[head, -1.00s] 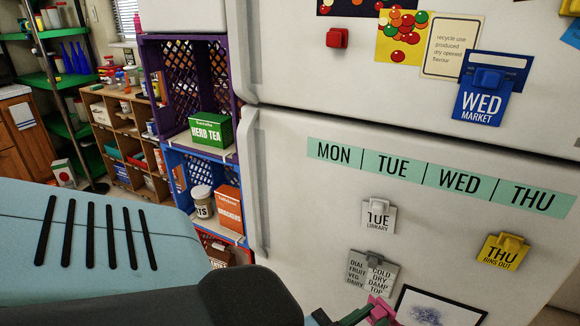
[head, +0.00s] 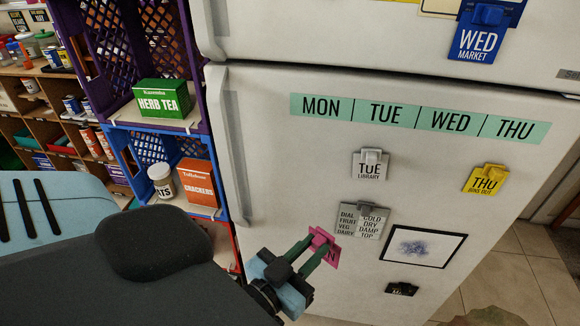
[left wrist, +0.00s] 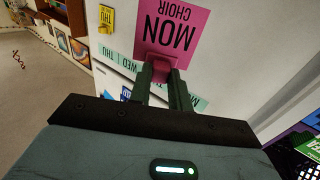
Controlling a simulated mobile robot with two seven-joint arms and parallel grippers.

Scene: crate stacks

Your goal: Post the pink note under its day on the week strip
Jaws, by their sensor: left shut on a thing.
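The pink note (head: 331,252) reads MON CHOIR in the left wrist view (left wrist: 178,25), where it appears upside down. My left gripper (head: 317,247) is shut on its pink magnet clip (left wrist: 162,66), low at the left part of the fridge's lower door. I cannot tell whether the note touches the door. The green week strip (head: 385,113) reads MON, TUE, WED, THU and runs along the top of that door, well above the note. The door below MON is bare. My right gripper is not in view.
On the fridge, a TUE note (head: 369,172) hangs under TUE, and a yellow THU note (head: 481,183) under THU. A blue WED note (head: 474,45) is on the upper door. A grey note (head: 361,226) and a framed drawing (head: 423,246) hang lower. Crates (head: 222,135) stand at left.

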